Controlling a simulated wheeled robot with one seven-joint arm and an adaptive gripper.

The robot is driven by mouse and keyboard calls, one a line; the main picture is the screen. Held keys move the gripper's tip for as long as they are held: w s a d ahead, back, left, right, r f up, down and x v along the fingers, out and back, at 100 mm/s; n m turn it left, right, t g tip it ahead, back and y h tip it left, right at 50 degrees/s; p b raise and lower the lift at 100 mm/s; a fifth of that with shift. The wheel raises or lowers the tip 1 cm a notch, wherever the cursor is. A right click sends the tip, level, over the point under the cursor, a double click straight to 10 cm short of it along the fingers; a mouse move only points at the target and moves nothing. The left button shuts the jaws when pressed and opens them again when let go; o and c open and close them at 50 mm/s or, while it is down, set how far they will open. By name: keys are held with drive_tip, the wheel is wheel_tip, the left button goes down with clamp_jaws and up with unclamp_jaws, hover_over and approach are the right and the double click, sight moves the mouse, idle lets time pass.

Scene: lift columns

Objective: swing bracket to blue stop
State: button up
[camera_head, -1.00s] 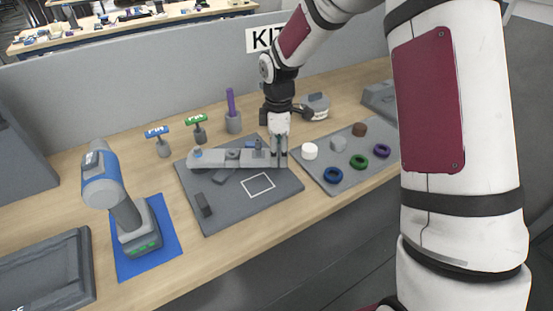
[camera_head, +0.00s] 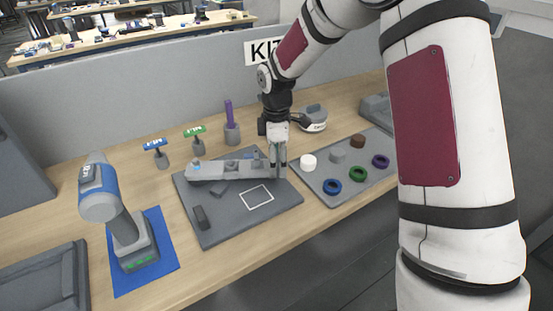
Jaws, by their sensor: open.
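The bracket looks to be the long light-grey bar (camera_head: 232,171) lying across the dark grey board (camera_head: 235,222). A small blue piece (camera_head: 197,165) shows at the bar's left end; I take it for the blue stop, but it is too small to be sure. My gripper (camera_head: 278,172) points down at the bar's right end with its fingers open. The fingers cover that end, and I cannot tell whether they touch it. Dark blocks (camera_head: 201,217) lie on the board in front of the bar, near a white outlined square (camera_head: 256,197).
A cordless drill (camera_head: 122,215) stands on a blue mat to the left. A grey tray (camera_head: 345,190) with several rings and pucks lies right of the board. Blue- and green-topped tools (camera_head: 156,150) and a purple rod in a cup (camera_head: 231,125) stand behind.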

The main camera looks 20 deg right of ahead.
drive_tip(key=shift+r, duration=0.1)
wheel_tip(320, 180, up, 12)
idle(0.5)
drive_tip(key=shift+s, duration=0.1)
idle(0.4)
drive_tip(key=s+d+r+m+t+h, duration=0.1)
drive_tip(key=s+r+m, duration=0.35)
drive_tip(key=s, duration=0.25)
drive_tip(key=s+d+r+m+t, duration=0.1)
drive_tip(key=s+r+m, duration=0.2)
drive_tip(key=s+r, duration=0.4)
drive_tip(key=s+d+f+m+t+y+p, duration=0.1)
drive_tip(key=s+m, duration=0.7)
drive_tip(key=s, duration=1.1)
drive_tip(key=shift+f+t, duration=0.5)
drive_tip(key=shift+t, duration=0.1)
